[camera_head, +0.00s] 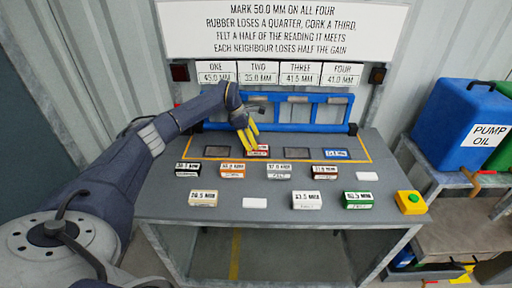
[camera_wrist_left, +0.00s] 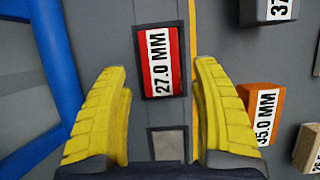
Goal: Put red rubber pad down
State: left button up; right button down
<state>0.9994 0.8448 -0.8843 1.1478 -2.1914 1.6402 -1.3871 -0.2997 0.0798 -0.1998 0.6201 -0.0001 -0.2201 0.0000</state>
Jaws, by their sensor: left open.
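The red rubber pad (camera_head: 257,150), labelled 27.0 MM, lies within the dark border of the second slot from the left, inside the yellow outline on the bench. It also shows in the left wrist view (camera_wrist_left: 161,60). My left gripper (camera_head: 251,137) is open. Its yellow fingers (camera_wrist_left: 160,72) are to either side of the pad's near end in the wrist view, with a visible gap on each side. The right gripper is not in view.
A blue pad (camera_head: 337,154) sits in the fourth slot. The first slot (camera_head: 216,151) and third slot (camera_head: 298,154) look empty. Several labelled blocks stand in front, including an orange one (camera_head: 232,170). A blue rail (camera_head: 292,125) runs behind. A yellow box with a green button (camera_head: 410,202) is at right.

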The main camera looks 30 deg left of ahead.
pick_arm(q)
jog(key=v, duration=0.7)
jog(key=shift+r, duration=0.3)
